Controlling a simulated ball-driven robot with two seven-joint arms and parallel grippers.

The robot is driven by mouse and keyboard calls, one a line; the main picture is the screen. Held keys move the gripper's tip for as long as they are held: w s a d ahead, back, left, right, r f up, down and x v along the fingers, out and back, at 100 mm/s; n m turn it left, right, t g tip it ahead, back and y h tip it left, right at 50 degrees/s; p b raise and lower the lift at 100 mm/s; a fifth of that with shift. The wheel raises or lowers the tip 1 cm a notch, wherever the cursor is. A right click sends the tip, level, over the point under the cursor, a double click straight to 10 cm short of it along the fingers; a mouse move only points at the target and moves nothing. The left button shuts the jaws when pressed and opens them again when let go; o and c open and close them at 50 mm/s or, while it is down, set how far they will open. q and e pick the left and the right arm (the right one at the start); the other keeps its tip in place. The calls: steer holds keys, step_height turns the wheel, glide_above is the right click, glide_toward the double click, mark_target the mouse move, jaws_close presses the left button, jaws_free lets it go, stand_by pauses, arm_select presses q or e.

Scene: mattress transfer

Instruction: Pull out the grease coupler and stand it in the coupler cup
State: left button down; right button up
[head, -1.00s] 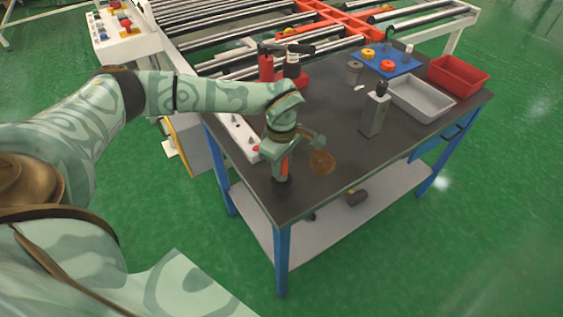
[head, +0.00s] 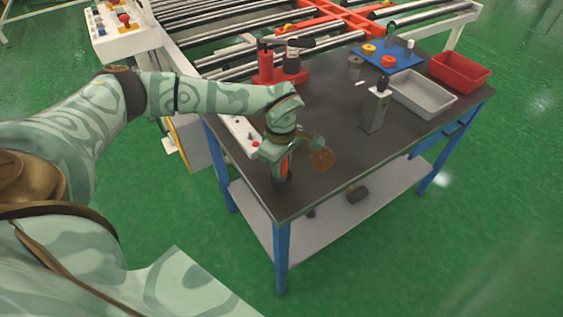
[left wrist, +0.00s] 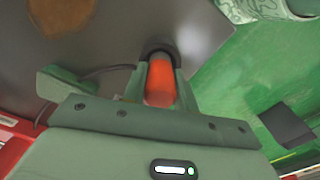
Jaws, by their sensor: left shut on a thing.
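My left gripper (head: 282,163) is shut on an orange-red cylinder, which looks like the grease coupler (head: 283,169), near the dark table's front corner. The cylinder is upright, and it also shows between the fingers in the left wrist view (left wrist: 160,82). A black round piece, perhaps the coupler cup (head: 282,185), is at its lower end and appears as a dark ring in the left wrist view (left wrist: 159,46). I cannot tell whether the cylinder is inside it or just above it. My right gripper is not in view.
A brown disc (head: 322,159) is just right of the gripper. A white control strip (head: 241,133) runs along the left edge.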

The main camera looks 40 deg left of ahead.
arm_select(q)
steer(key=shift+f+b, duration=0.3)
steer(key=shift+f, duration=0.6)
steer(key=c, duration=1)
jaws_free()
step_height(320, 180, up, 16)
steer(key=p, duration=0.4)
steer(key=shift+r, duration=0.2)
